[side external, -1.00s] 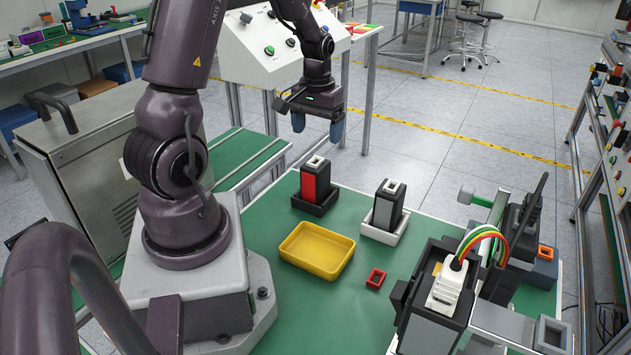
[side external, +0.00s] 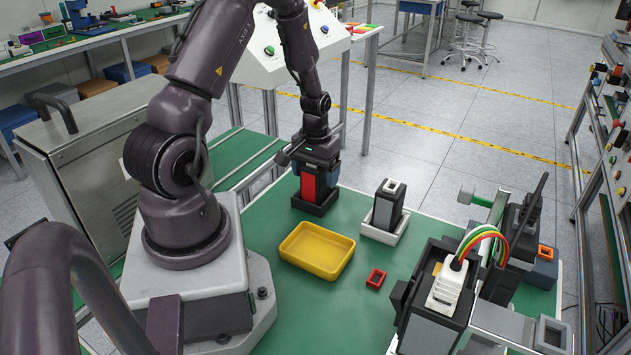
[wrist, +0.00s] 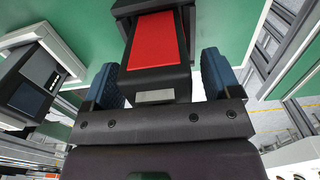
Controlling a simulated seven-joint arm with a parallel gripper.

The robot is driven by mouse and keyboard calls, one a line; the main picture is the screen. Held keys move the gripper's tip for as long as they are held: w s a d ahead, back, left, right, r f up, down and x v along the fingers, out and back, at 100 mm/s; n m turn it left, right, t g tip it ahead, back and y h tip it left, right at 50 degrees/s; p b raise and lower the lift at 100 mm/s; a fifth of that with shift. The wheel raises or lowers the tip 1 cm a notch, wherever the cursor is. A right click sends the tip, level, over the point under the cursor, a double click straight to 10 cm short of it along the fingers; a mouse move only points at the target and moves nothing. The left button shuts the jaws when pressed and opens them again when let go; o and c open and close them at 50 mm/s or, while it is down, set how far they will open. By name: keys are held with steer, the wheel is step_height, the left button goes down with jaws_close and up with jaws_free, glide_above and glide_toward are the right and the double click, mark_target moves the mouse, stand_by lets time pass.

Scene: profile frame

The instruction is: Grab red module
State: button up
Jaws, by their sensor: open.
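The red module (side external: 308,186) is a dark upright block with a red face, standing in a black holder (side external: 316,208) on the green table. In the wrist view its red face (wrist: 153,42) lies between my fingers. My gripper (side external: 315,178) is down over the top of the module, pointing downward. Its two blue fingers (wrist: 160,82) are open, one on each side of the module, with a gap visible on both sides in the wrist view. The module's top is hidden by my gripper in the side view.
A grey module (side external: 386,205) stands in a white holder (side external: 385,232) to the right. A yellow tray (side external: 345,265) and a small red frame (side external: 376,278) lie in front. A device with coloured wires (side external: 440,295) stands at the right front. Table between them is clear.

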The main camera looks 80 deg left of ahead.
steer(key=c, duration=1.1)
steer(key=shift+r, duration=0.15)
steer(key=shift+r, duration=0.6)
steer(key=s+d+r, duration=0.9)
steer(key=s+r, duration=0.1)
steer(key=r, duration=0.1)
steer(key=shift+d+r, duration=0.25)
steer(key=shift+r, duration=0.1)
